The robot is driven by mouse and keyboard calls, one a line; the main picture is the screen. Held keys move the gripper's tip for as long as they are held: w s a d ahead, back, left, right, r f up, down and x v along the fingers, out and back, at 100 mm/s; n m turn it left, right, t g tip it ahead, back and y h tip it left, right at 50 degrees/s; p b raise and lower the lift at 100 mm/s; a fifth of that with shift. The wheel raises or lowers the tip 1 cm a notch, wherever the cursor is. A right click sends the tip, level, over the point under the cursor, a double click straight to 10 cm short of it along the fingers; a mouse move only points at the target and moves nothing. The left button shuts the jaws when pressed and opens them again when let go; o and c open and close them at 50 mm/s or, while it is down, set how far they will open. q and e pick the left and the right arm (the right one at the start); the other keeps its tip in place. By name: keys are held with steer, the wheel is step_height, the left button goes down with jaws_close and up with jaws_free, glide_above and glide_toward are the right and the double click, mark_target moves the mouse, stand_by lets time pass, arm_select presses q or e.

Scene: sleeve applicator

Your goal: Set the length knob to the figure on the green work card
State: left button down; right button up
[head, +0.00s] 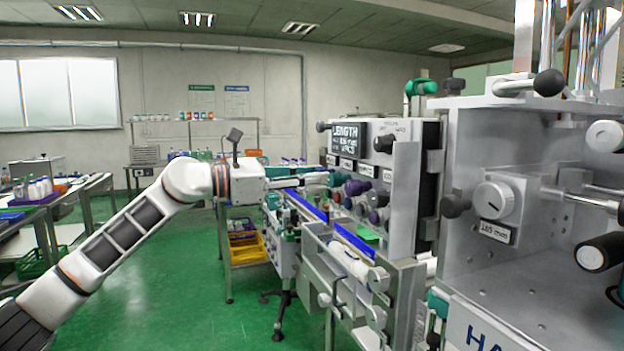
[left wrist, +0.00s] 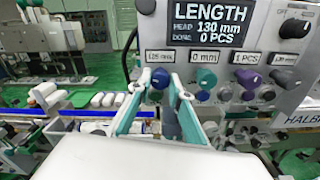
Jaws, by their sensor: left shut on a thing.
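In the left wrist view the display (left wrist: 207,24) reads LENGTH, HEAD 130 mm, DONE 0 PCS. Below it is a row of labels and coloured knobs. My left gripper (left wrist: 160,84) is shut on the blue knob (left wrist: 160,76) under the leftmost label (left wrist: 160,56), which seems to read 125 mm. In the head view my left gripper (head: 326,180) reaches this panel from the left, and the display (head: 347,138) shows above it. A flat green piece (head: 368,232) on the machine may be the work card; no figure is readable on it. My right gripper is out of view.
A teal knob (left wrist: 205,77) and a purple knob (left wrist: 250,80) sit close to the right of the held knob. Another machine housing with a grey dial (head: 497,200) stands at the right. Green floor (head: 180,270) is open at the left.

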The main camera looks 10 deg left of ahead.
arm_select(q)
steer(key=shift+m, duration=0.5)
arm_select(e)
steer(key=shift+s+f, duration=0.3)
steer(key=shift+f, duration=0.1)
arm_select(q)
steer(key=c, duration=1.8)
jaws_free()
steer(key=shift+c, duration=0.2)
steer(key=shift+a, duration=0.1)
steer(key=v, duration=1.2)
